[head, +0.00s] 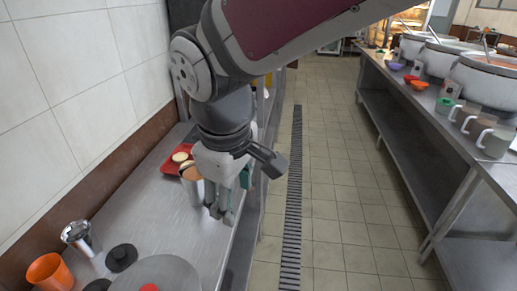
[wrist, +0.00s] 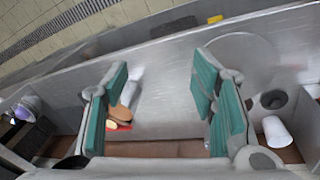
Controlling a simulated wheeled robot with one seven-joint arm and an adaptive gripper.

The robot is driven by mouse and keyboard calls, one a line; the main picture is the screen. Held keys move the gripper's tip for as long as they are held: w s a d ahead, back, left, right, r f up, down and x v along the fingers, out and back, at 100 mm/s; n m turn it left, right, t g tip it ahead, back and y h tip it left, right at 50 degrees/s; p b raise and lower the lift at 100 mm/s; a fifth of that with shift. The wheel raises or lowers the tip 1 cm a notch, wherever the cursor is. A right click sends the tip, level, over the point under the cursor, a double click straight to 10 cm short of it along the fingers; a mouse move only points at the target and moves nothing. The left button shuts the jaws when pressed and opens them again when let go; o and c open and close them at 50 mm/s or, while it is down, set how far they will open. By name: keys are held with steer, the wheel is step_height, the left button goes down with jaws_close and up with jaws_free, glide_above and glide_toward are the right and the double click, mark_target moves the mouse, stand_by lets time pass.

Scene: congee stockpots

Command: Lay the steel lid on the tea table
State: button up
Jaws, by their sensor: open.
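A flat grey disc (head: 172,272), which looks like the steel lid, lies on the steel table (head: 185,228) at the bottom edge of the head view, partly cut off. A small red patch shows on it. In the wrist view the disc (wrist: 240,48) lies beyond the right finger. My gripper (head: 222,215) is over the table near its aisle-side edge, farther from the head camera than the disc and apart from it. In the wrist view my gripper (wrist: 162,105) is open, with nothing held between its green pads. I cannot tell whether this table is the tea table.
A steel cup (head: 80,238), an orange cup (head: 48,272) and a black knobbed piece (head: 121,257) stand near the disc. Across the clear aisle, a counter (head: 410,108) holds large pots and mugs.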

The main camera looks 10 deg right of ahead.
steer(key=s+d+r+m+t, duration=0.1)
steer(key=s+d+m, duration=0.3)
steer(key=d, duration=0.3)
steer(key=s+d+r+m+t, duration=0.1)
steer(key=s+d+r+m, duration=0.1)
steer(key=s+d+m, duration=0.3)
steer(key=s+d, duration=0.1)
steer(key=d, duration=0.1)
steer(key=shift+s+d+m+y, duration=0.25)
steer(key=shift+d+m+y, duration=0.05)
